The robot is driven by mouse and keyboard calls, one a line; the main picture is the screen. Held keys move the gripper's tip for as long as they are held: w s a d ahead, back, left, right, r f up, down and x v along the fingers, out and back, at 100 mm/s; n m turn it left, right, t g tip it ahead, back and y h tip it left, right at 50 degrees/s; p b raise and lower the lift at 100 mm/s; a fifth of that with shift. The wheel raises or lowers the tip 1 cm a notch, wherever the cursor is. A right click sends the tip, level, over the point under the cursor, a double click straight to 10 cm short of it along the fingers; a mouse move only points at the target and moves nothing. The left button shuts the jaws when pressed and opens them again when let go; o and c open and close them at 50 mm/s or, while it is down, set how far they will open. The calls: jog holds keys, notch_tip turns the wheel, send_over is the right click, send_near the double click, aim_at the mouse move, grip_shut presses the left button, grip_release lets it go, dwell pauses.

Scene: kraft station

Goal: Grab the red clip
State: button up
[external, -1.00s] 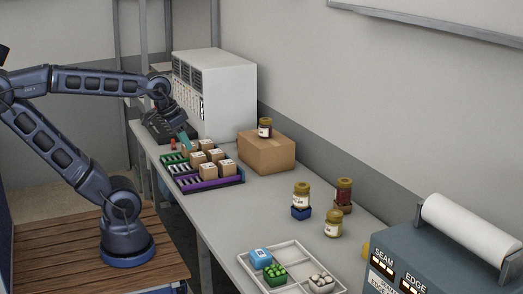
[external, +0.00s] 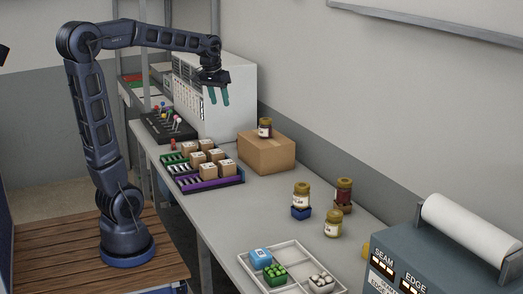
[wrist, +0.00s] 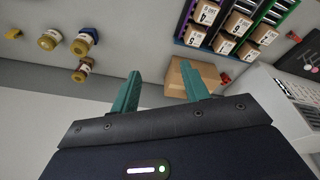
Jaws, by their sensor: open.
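A small red object (external: 173,143), which looks like the red clip, is on the bench between the divided rack and the black console. It is too small to make out its shape. In the wrist view a small red object (wrist: 293,37) shows near the upper right, beside the rack. My gripper (external: 219,99) is raised above the bench, in front of the white cabinet, to the right of and higher than the red object. Its teal fingers (wrist: 160,72) are apart with nothing between them.
The rack (external: 208,187) holds several small cartons. The black console (external: 165,127) with knobbed levers is behind the red object. More jars and a white tray (external: 290,246) are nearer.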

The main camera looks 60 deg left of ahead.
jog(key=w+a+f+n+g, duration=0.15)
jog(key=w+a, duration=0.25)
jog(key=a, duration=0.4)
jog(key=w+a+n, duration=0.2)
jog(key=w+a, duration=0.1)
jog(key=a, duration=0.4)
jog(key=n+g+h, duration=0.1)
jog(key=n+h, duration=0.1)
jog(key=n, duration=0.5)
send_near(173, 140)
jog(key=shift+w+a+f+n, duration=0.1)
jog(key=shift+a+f+n, duration=0.15)
jog(key=shift+a+f, duration=0.05)
jog(key=f, duration=0.3)
jog(key=d+f, duration=0.1)
jog(key=f, duration=0.6)
jog(key=shift+d, duration=0.3)
jog(key=shift+c, duration=0.3)
grip_shut()
